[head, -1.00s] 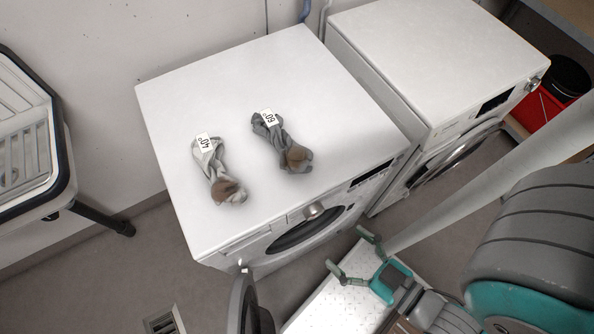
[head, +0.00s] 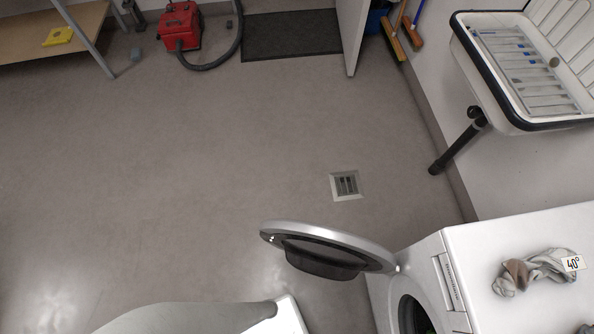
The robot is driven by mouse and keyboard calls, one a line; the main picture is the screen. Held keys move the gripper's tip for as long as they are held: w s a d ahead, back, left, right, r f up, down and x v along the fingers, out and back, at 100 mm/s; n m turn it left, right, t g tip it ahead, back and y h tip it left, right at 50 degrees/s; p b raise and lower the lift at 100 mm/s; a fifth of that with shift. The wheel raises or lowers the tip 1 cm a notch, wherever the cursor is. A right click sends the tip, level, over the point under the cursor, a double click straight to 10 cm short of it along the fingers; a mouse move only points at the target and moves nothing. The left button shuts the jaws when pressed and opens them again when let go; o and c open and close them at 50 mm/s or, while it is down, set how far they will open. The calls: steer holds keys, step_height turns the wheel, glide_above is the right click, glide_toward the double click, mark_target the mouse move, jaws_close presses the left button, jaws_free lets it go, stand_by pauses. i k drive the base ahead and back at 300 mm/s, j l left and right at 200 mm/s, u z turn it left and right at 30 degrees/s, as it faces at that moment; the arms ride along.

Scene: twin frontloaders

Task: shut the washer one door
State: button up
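A white front-loading washer (head: 470,234) stands at the lower right, partly cut off by the picture's edge. Its round door (head: 325,246), grey-rimmed with a dark inner bowl, is open and swung out to the left of the washer's front. The dark drum opening (head: 412,314) shows partly at the bottom. I see no label naming this machine washer one. My gripper is outside this view.
A sock tagged 40° (head: 535,271) lies on the washer top. A floor drain (head: 345,185) lies beyond the door. A sink (head: 530,70) stands at the upper right, and a red vacuum (head: 181,27) at the back. The floor on the left is clear.

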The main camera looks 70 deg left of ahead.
mark_target(321, 251)
steer(key=z, duration=0.4)
steer(key=k+z, duration=0.15)
steer(key=z, duration=0.65)
steer(key=k+j+z, duration=0.2)
steer(key=k+j, duration=0.3)
steer(key=j, duration=0.2)
steer(key=k+j+z, duration=0.15)
steer(key=k+j, duration=1.3)
steer(key=j, duration=0.25)
steer(key=k+j, duration=0.9)
steer(key=j, duration=0.25)
steer(key=i+j+u, duration=0.35)
steer(key=k+j, duration=0.05)
steer(key=j, duration=0.05)
